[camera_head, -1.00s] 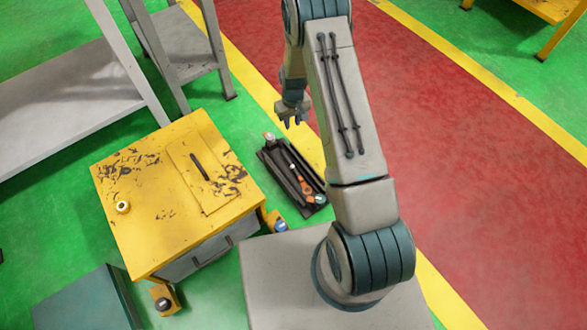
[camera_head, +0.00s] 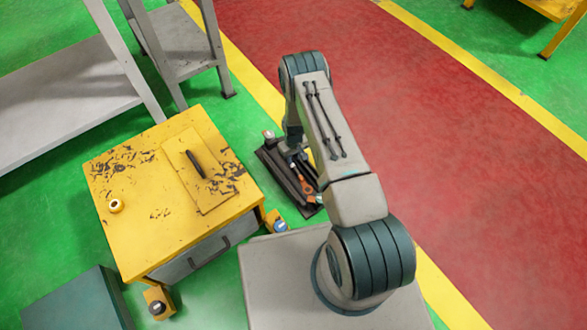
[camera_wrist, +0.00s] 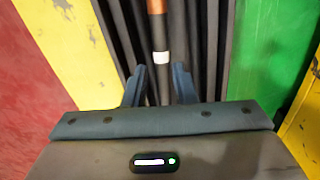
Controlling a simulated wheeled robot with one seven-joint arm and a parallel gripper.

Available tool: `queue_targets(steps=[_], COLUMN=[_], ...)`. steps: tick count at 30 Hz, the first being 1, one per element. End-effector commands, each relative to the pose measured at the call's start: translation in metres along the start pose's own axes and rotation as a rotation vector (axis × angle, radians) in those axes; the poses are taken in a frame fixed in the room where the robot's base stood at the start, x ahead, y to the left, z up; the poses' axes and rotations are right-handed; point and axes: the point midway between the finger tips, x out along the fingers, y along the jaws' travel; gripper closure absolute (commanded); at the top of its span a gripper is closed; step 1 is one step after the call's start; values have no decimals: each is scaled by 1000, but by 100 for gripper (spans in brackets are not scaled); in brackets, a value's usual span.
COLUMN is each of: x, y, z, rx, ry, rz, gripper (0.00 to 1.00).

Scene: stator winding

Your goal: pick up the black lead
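A dark tray (camera_head: 268,158) lies on the floor between the yellow cabinet and my base, with long dark strips in it. In the wrist view, several dark strips (camera_wrist: 198,35) run lengthwise. A thin dark rod with a white band (camera_wrist: 162,58) and a copper-brown part above it lies in the middle. I cannot tell for sure which of these is the black lead. My gripper (camera_wrist: 158,76) is open above the tray, its two fingers on either side of the banded rod, apart from it.
The yellow cabinet (camera_head: 150,225) with a dark handle on top stands left of the tray. An orange tool (camera_head: 307,188) lies at the tray's near end. Grey shelving (camera_head: 70,100) stands at the upper left. The red floor lane (camera_head: 460,180) on the right is clear.

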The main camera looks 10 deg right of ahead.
Motion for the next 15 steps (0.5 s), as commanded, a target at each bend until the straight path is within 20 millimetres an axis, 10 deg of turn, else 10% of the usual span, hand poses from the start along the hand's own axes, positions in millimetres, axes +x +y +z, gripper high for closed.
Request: queue_targets(steps=[15], x=[51], y=[-2], z=[-2], rx=[-1], ry=[-1], rz=[0], gripper=[75])
